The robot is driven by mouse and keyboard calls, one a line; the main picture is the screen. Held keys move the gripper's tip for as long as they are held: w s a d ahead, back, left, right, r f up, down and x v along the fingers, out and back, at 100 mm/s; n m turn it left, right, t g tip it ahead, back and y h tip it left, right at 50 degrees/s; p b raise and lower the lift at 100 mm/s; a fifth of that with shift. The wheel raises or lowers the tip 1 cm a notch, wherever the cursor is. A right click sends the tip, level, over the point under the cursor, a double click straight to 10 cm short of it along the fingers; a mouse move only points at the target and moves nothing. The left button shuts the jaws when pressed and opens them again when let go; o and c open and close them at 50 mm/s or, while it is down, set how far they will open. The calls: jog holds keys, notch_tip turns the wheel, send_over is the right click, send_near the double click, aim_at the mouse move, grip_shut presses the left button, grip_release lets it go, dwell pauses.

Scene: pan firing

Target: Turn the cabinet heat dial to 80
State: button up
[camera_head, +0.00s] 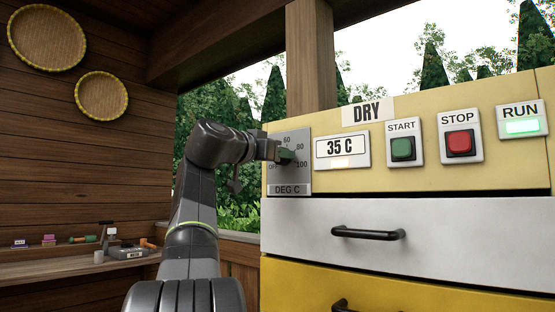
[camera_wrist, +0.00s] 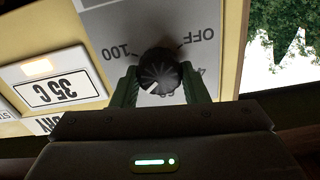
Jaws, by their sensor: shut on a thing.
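The heat dial is a black ribbed knob (camera_wrist: 158,68) on a grey scale plate (camera_head: 304,178) at the left end of the cabinet's cream panel. The plate reads OFF, 60, 80, 100 and DEG C in the head view. My gripper (camera_head: 286,155) reaches the dial from the left and covers the knob there. In the wrist view, where the lettering is upside down, its green fingers (camera_wrist: 160,88) are shut on the knob, one at each side. I cannot tell which mark the knob points at. The display (camera_head: 341,148) beside it reads 35 C.
To the right are a green START button (camera_head: 403,149), a red STOP button (camera_head: 459,143) and a lit RUN lamp (camera_head: 522,126). Below are a white drawer (camera_head: 470,235) and a yellow drawer (camera_head: 440,293) with black handles. A wooden shelf (camera_head: 60,270) with small items stands at left.

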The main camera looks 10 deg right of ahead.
jog(key=shift+f+m, duration=0.15)
jog(key=shift+m, duration=0.55)
jog(key=o, duration=1)
jog(key=shift+c, duration=0.2)
jog(key=b+v, duration=0.1)
jog(key=v, duration=1.2)
jog(key=shift+s+a, duration=0.25)
jog(key=shift+a, duration=0.05)
jog(key=shift+d, duration=0.1)
jog(key=x, duration=1.3)
jog(key=shift+w+d+p, duration=0.25)
jog(key=shift+p, duration=0.05)
